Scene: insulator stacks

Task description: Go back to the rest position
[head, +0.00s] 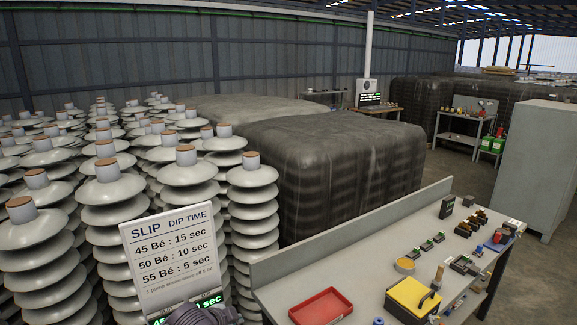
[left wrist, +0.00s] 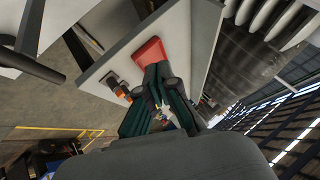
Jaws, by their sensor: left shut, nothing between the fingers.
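My left gripper (head: 203,316) shows only as a dark grey part at the bottom edge of the head view, in front of the lower end of a white sign. In the left wrist view the left gripper (left wrist: 160,82) has its dark fingers together, with nothing held between them. The fingers overlap the red tray in that picture, but they do not visibly hold it. My right gripper is in neither view.
A grey workbench (head: 283,272) at right bears a red tray (head: 321,307), a yellow box (head: 412,298) and small parts. The dip-time sign (head: 175,250) stands before dense insulator stacks (head: 110,190). Dark wrapped blocks (head: 345,170) lie behind. A grey cabinet (head: 538,165) stands at right.

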